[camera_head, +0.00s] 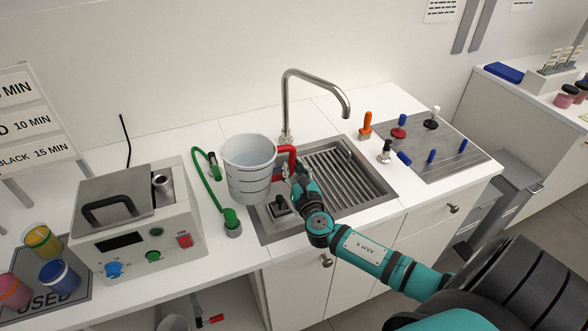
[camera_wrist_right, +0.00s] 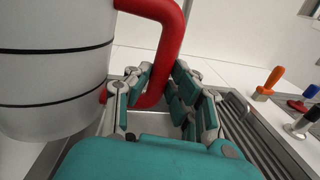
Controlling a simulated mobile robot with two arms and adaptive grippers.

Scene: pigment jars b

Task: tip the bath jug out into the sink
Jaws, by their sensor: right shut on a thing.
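The bath jug (camera_head: 246,172) is a whitish, translucent bucket-like vessel with dark level rings and a red handle (camera_head: 287,150). It stands upright, above or at the left edge of the steel sink (camera_head: 350,172); its exact height is unclear. My right gripper (camera_head: 297,172) is shut on the red handle, to the right of the jug. In the right wrist view the jug (camera_wrist_right: 55,75) fills the left, and the handle (camera_wrist_right: 168,45) runs down between the fingers of my right gripper (camera_wrist_right: 160,88). The jug's contents are hard to make out. My left gripper is not in view.
A tall curved tap (camera_head: 286,105) stands behind the sink. A green hose (camera_head: 205,178) lies left of the jug, near a bath unit (camera_head: 140,225) with a lidded top. Orange, black, blue and red-handled tools stand right of the sink by a steel plate (camera_head: 425,150).

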